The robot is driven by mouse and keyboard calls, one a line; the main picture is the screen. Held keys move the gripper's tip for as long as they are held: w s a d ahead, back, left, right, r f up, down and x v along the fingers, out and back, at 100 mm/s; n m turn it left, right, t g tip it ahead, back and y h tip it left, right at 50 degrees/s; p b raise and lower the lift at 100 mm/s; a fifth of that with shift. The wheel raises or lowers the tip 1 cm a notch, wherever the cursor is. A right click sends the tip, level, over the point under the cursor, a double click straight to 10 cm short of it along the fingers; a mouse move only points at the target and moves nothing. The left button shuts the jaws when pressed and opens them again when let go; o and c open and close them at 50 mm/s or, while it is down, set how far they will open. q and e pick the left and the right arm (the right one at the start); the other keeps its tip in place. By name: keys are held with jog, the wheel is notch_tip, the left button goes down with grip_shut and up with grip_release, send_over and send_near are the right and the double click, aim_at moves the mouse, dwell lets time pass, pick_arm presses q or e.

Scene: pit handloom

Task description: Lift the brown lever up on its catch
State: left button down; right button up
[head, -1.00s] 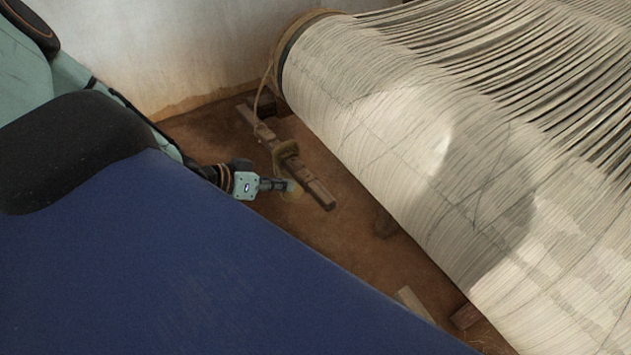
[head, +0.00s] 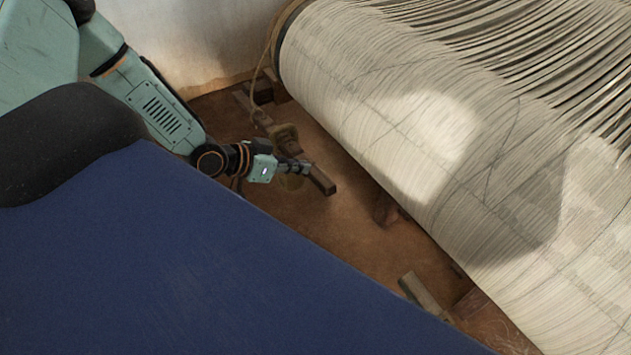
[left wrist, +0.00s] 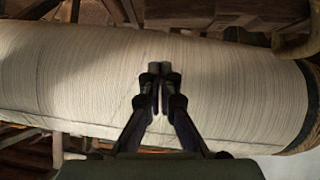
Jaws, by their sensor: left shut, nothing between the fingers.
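The brown lever (head: 322,182) is a dark wooden bar low beside the big cloth roll in the head view. It slopes from upper left to lower right, and a cord loops round its middle. My left gripper (head: 306,167) is shut and empty, its tips overlapping the lever's lower half in the head view. I cannot tell whether they touch it. In the left wrist view the shut fingers (left wrist: 160,69) stand in front of the pale roll. A wooden bar (left wrist: 225,12) crosses the top there; I cannot tell if it is the lever. The catch is not clear to me.
The large roll of pale warp (head: 400,130) fills the right side. A blue surface (head: 180,270) covers the lower left. Wooden blocks (head: 424,295) stand on the brown earth floor (head: 340,245) between them. A pale wall (head: 215,40) is behind.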

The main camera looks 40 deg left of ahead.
aim_at(316, 179)
pick_arm(q)
jog(key=shift+w+d+f+b, duration=0.4)
jog(key=shift+w+f+b, duration=0.3)
jog(key=shift+f, duration=0.35)
jog(key=shift+w+d+f+b, duration=0.5)
jog(key=shift+f+b, duration=0.25)
jog(key=shift+f, duration=0.25)
jog(key=shift+w+d+f+b, duration=0.35)
jog(key=shift+w+f+b, duration=0.35)
jog(key=shift+f, duration=0.35)
jog(key=shift+s, duration=0.15)
